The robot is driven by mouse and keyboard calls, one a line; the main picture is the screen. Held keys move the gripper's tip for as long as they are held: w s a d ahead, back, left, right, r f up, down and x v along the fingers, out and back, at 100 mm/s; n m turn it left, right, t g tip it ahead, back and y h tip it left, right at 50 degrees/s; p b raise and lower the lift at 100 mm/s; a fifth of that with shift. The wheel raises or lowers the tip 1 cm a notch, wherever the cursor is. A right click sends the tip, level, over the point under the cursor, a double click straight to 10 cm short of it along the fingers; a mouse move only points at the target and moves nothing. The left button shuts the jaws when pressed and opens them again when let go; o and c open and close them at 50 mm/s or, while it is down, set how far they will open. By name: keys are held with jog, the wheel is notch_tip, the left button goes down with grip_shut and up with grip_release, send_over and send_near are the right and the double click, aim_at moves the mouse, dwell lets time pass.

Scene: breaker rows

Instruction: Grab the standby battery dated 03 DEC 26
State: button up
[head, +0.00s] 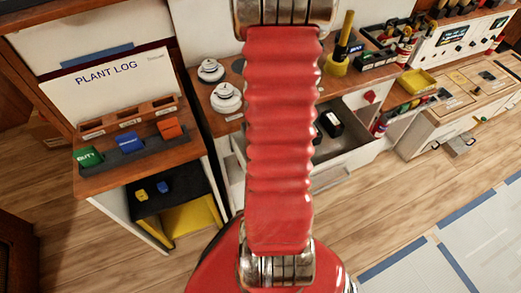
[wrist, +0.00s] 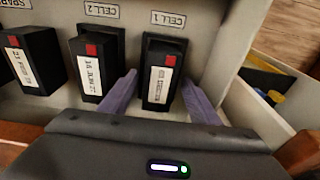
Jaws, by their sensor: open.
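In the wrist view, a black battery (wrist: 157,98) with a red square and a white date label stands below the CELL 1 tag; its date is too blurred to read. My gripper (wrist: 160,88) is open, with one purple finger at each side of this battery. A second black battery (wrist: 85,72) stands under CELL 2, its label perhaps reading 14 JUN 27. A third black battery (wrist: 30,60) stands at the left, near a partly cut SPARE tag, its label not clearly legible. In the head view, my red arm hides my gripper.
The batteries stand against a pale panel (wrist: 220,20). A pale side wall and a compartment with yellow and blue things (wrist: 275,98) lie to the right in the wrist view. In the head view, an open drawer (head: 350,140) holds a black object (head: 330,123).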

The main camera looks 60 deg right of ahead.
jog(key=shift+c, duration=0.2)
grip_shut()
dwell(0.7)
dwell(0.4)
